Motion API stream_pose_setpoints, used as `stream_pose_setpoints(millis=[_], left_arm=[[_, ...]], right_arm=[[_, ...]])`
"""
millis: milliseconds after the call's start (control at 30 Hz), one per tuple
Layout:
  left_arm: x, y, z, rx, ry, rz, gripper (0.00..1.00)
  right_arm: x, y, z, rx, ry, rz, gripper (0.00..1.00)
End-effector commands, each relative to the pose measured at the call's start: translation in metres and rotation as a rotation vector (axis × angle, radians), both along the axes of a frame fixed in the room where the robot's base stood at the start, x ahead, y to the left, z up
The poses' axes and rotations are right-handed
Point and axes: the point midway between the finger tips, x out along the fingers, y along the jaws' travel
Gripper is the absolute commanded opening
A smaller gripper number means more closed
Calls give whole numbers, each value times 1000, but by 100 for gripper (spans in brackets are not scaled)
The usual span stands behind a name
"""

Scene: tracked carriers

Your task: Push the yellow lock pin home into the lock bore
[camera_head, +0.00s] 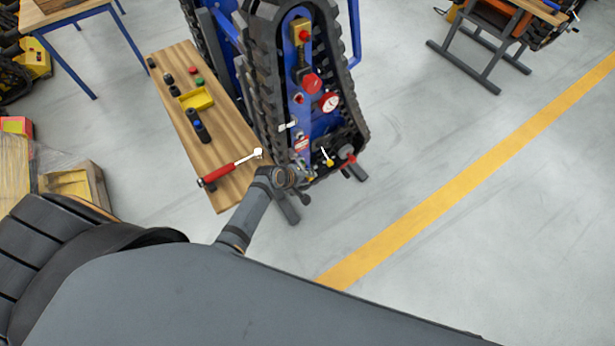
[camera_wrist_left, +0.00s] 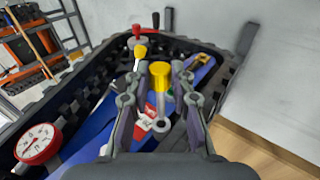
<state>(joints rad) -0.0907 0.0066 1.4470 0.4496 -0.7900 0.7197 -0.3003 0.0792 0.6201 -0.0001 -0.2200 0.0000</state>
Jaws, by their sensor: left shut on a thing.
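The yellow lock pin (camera_wrist_left: 160,76) shows in the left wrist view as a yellow cylinder head with a grey shaft below it. My left gripper (camera_wrist_left: 161,82) has a finger on each side of the head and is shut on it. In the head view my left gripper (camera_head: 294,178) is at the lower end of the blue tracked carrier (camera_head: 297,108). A small grey ring (camera_wrist_left: 161,125) shows below the pin in the wrist view. I cannot tell whether it is the lock bore or how deep the pin sits. My right gripper is not in view.
Levers with a yellow knob (camera_wrist_left: 140,51) and a red knob (camera_wrist_left: 136,30) stand close beyond the pin. A red-rimmed gauge (camera_wrist_left: 38,144) is at the left. A wooden bench (camera_head: 222,130) with a red-handled tool (camera_head: 228,169) stands left of the carrier.

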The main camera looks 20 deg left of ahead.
Motion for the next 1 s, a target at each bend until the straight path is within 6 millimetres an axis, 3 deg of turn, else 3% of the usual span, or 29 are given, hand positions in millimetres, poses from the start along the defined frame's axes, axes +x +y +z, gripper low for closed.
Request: stream_pose_setpoints(millis=[1000], left_arm=[[0,0,1,0,-1,1,0]], right_arm=[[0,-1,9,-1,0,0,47]])
